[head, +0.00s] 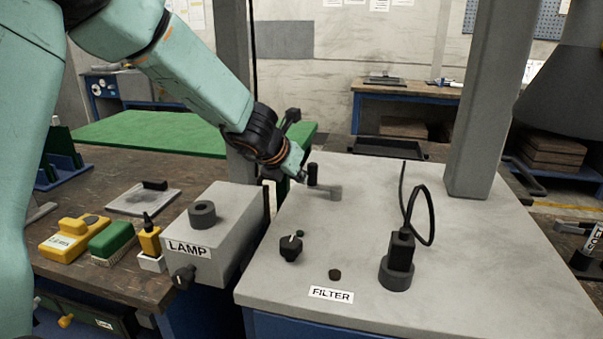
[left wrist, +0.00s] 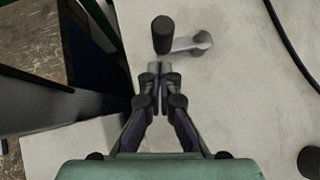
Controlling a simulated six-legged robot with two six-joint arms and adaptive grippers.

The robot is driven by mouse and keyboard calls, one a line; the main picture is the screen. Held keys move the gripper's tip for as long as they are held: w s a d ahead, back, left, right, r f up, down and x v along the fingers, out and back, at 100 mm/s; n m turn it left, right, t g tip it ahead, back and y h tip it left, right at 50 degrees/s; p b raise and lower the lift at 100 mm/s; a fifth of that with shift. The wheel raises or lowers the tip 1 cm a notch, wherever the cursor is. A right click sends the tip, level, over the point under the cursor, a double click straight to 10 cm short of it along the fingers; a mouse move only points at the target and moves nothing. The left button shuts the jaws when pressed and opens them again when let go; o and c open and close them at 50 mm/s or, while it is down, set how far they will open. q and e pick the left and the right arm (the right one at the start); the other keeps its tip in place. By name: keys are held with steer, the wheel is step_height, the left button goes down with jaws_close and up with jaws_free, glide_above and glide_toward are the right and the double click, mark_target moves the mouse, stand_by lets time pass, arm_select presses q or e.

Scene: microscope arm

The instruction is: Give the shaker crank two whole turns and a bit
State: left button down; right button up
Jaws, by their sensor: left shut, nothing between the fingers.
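The shaker crank is a grey arm (head: 334,193) with a black upright knob (head: 312,174), on the grey bench top behind the FILTER label. In the left wrist view the knob (left wrist: 162,34) stands just ahead of my fingertips, and the grey crank arm (left wrist: 190,43) runs from it to the right, to a round hub. My left gripper (head: 301,177) is shut and empty, just left of the knob; it also shows in the left wrist view (left wrist: 159,68). Its tips are close to the knob; I cannot tell if they touch. My right gripper is not in view.
A grey LAMP box (head: 213,237) stands to the left of the crank. A black knob (head: 291,247) and a dark socket with a looped cable (head: 397,272) stand in front. A grey post (head: 490,110) rises at the back right.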

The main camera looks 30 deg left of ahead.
arm_select(q)
steer(key=shift+w+d+f+p, duration=0.1)
steer(key=shift+w+d+p, duration=0.1)
steer(key=shift+w, duration=0.4)
steer(key=shift+w+d+p, duration=0.1)
steer(key=shift+w+p, duration=0.05)
steer(key=shift+w, duration=0.4)
steer(key=shift+s+a, duration=0.25)
steer(key=shift+w+d, duration=0.15)
steer(key=shift+w, duration=0.05)
steer(key=shift+w+p, duration=0.15)
steer(key=shift+p, duration=0.15)
steer(key=m+h+p, duration=0.1)
steer(key=p, duration=0.1)
steer(key=w+a+m+h+p, duration=0.1)
steer(key=m+p, duration=0.1)
steer(key=p, duration=0.1)
steer(key=w+m+h+p, duration=0.1)
steer(key=p, duration=0.2)
steer(key=shift+w+a+r+g, duration=0.15)
steer(key=shift+a+r+g, duration=0.1)
steer(key=shift+a+g, duration=0.1)
steer(key=shift+w+a+f+m+h+p, duration=0.1)
steer(key=shift+w+a+m+h+p, duration=0.1)
steer(key=shift+m+h+p, duration=0.15)
steer(key=shift+w+f, duration=0.1)
steer(key=shift+w, duration=0.05)
steer(key=shift+w, duration=0.25)
